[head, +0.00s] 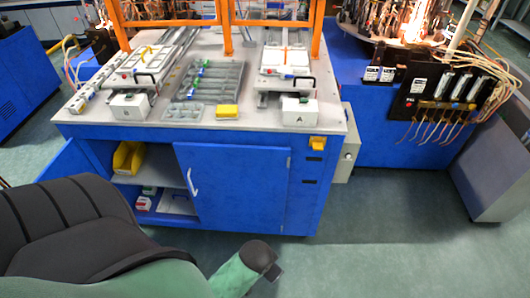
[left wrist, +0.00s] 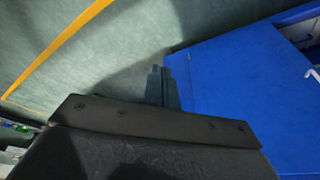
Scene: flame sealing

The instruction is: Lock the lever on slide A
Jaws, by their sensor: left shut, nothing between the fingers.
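Slide A (head: 284,62) is on the right part of the workbench top, behind a white box marked A (head: 299,112). A dark, bar-like handle (head: 301,79) shows at its front; it looks like the lever, but its exact position is too small to tell. My left gripper (left wrist: 163,84) is shut and empty in the left wrist view. It is over the green floor, beside a blue cabinet surface, away from the slide. My right gripper is not in view.
Slide B (head: 140,68) is at the left behind its box (head: 130,107). A grey parts tray (head: 209,92) and yellow block (head: 227,112) lie between. Orange posts (head: 223,18) rise behind. The blue cabinet door (head: 233,185) is below. Hot equipment (head: 418,28) glows at right.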

